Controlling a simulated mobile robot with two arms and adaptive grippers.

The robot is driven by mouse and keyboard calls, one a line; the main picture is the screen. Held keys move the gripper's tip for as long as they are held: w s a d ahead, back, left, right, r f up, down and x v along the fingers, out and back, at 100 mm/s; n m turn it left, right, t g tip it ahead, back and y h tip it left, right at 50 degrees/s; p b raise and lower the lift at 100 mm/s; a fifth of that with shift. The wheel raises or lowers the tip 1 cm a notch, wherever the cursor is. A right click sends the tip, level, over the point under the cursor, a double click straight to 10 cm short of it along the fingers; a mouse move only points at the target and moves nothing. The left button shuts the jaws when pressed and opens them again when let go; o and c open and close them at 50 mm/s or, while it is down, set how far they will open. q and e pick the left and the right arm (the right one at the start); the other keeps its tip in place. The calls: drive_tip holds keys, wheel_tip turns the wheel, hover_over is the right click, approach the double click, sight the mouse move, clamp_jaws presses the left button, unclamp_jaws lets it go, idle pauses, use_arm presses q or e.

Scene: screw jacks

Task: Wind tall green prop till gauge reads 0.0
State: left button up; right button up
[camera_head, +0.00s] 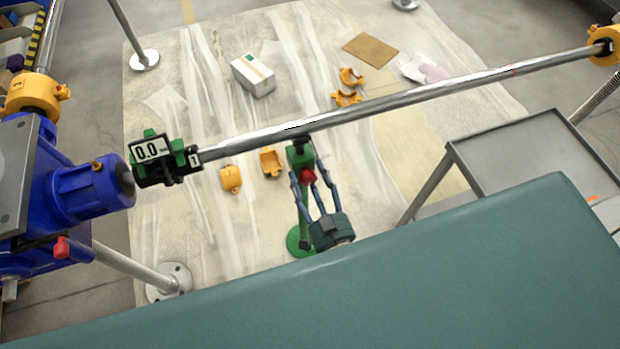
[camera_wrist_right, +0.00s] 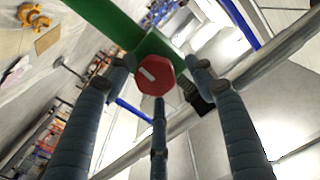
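The tall green prop (camera_head: 304,215) stands on a round green foot on the covered floor. Its dark head is at the underside of the long metal pipe (camera_head: 400,103); I cannot tell if they touch. A red knob (camera_head: 308,176) sits on the prop near its top; the wrist view shows it as a red octagon with a white mark (camera_wrist_right: 155,76). The gauge (camera_head: 151,150), clamped at the pipe's left end, reads 0.0. My right gripper (camera_head: 309,183) has its fingers spread around the red knob, with visible gaps at the sides. My left gripper is out of view.
A blue motor unit (camera_head: 75,190) stands at the left beside the gauge. A grey metal table (camera_head: 530,155) is at the right. Orange clamp parts (camera_head: 271,162), a white box (camera_head: 253,76) and a brown sheet (camera_head: 370,50) lie on the floor cover.

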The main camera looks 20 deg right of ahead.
drive_tip(key=shift+s+f, duration=0.15)
drive_tip(key=shift+s, duration=0.1)
drive_tip(key=s, duration=1.1)
drive_tip(key=shift+s+d, duration=0.2)
drive_tip(key=shift+s, duration=0.1)
idle(1.5)
